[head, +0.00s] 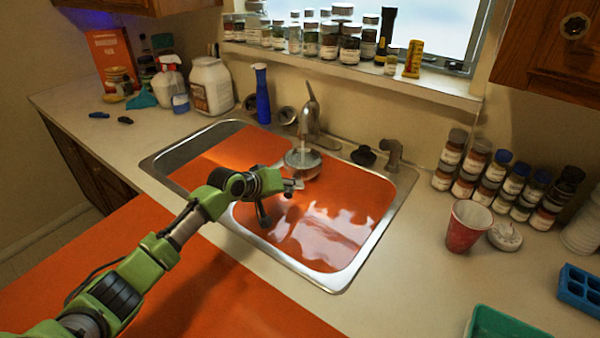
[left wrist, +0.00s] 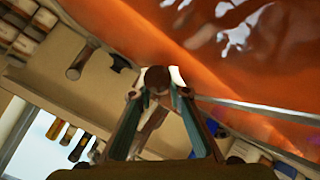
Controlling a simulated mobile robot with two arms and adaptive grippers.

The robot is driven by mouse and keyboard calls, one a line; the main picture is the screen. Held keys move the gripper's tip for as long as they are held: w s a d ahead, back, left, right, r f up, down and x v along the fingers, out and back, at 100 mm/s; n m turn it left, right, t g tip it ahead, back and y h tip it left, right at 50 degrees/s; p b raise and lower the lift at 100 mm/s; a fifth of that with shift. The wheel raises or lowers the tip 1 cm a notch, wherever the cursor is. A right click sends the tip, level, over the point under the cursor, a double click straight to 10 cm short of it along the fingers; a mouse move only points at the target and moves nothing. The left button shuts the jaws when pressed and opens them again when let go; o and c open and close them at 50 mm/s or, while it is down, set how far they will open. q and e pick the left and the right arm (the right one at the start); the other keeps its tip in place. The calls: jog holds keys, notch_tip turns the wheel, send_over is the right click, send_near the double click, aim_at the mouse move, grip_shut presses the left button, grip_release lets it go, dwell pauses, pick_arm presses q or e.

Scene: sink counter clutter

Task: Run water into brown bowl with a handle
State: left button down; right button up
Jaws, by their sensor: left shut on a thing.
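The bowl (head: 302,164) is a small round vessel that looks greyish-brown and shiny in the head view. It sits low under the faucet (head: 310,112), above the sink (head: 345,275). A pale vertical column joins the spout to the bowl; I cannot tell for sure whether it is running water. My left gripper (head: 292,185) is at the bowl's near side, shut on its handle. In the left wrist view the gripper's fingers (left wrist: 160,92) close around a small brown piece; the rest of the bowl is hard to make out there. My right gripper is not in view.
A dark stopper (head: 364,156) and a side fitting (head: 392,154) stand behind the sink. A red cup (head: 467,226) and stacked jars (head: 490,180) are at the right. A blue bottle (head: 262,95) and white jar (head: 211,87) stand at the back left.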

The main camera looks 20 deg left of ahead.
pick_arm(q)
jog(key=shift+r, duration=0.2)
jog(key=s+p, duration=0.8)
jog(key=shift+s+a, duration=0.2)
jog(key=shift+s, duration=0.2)
jog(key=shift+w, duration=0.1)
dwell(0.4)
